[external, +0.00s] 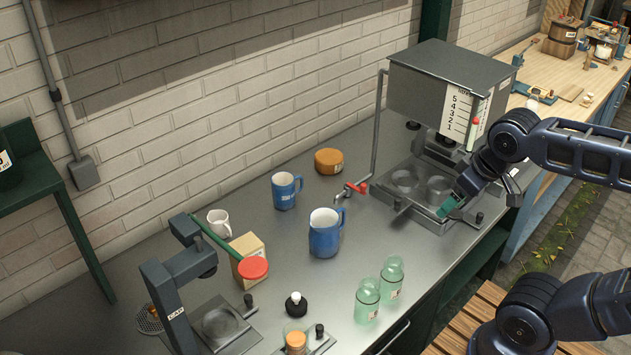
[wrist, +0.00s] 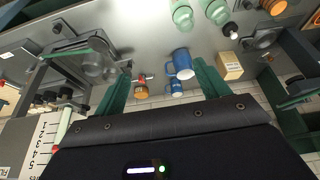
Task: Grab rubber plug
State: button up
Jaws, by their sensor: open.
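No thing in view is plainly marked as the rubber plug. A small black rounded piece with a white top (external: 296,305) stands on the metal counter in the external view and could be it; I cannot tell for sure. It also shows near the top right of the wrist view (wrist: 230,30). My gripper (external: 448,206) is at the front of the tank stand, far to the right of that piece. Its two green fingers (wrist: 164,88) are spread apart in the wrist view, with nothing seen between them but the counter and mugs beyond.
A grey tank (external: 435,75) on a stand is beside my gripper. Blue mugs (external: 325,238), a red-handled tap (external: 357,187), an orange round container (external: 329,161) and green glass bottles (external: 367,300) stand on the counter. A capping press (external: 165,300) is at lower left. The counter's middle has free room.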

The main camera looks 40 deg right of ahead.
jog(key=w+a+f+n+g, duration=0.1)
jog(key=w+a+f+n, duration=0.1)
jog(key=w+a+n, duration=0.35)
jog(key=n+g+h, duration=0.1)
jog(key=n+g, duration=0.2)
jog(key=n, duration=1.6)
send_over(296, 295)
jog(key=s+a, duration=0.1)
notch_tip(296, 295, down, 19)
jog(key=f, duration=0.4)
jog(key=shift+w+d+f, duration=0.15)
jog(key=shift+d+f, duration=0.1)
jog(key=shift+f, duration=0.05)
jog(key=shift+w+d+f, duration=0.1)
jog(key=shift+w+f, duration=0.05)
jog(key=shift+f, duration=0.75)
jog(key=shift+w+d+f, duration=0.15)
jog(key=shift+f, duration=0.75)
jog(key=shift+w+d+f, duration=0.1)
jog(key=shift+w+f, duration=0.05)
jog(key=shift+f, duration=0.75)
jog(key=c, duration=1)
jog(key=shift+c, duration=0.2)
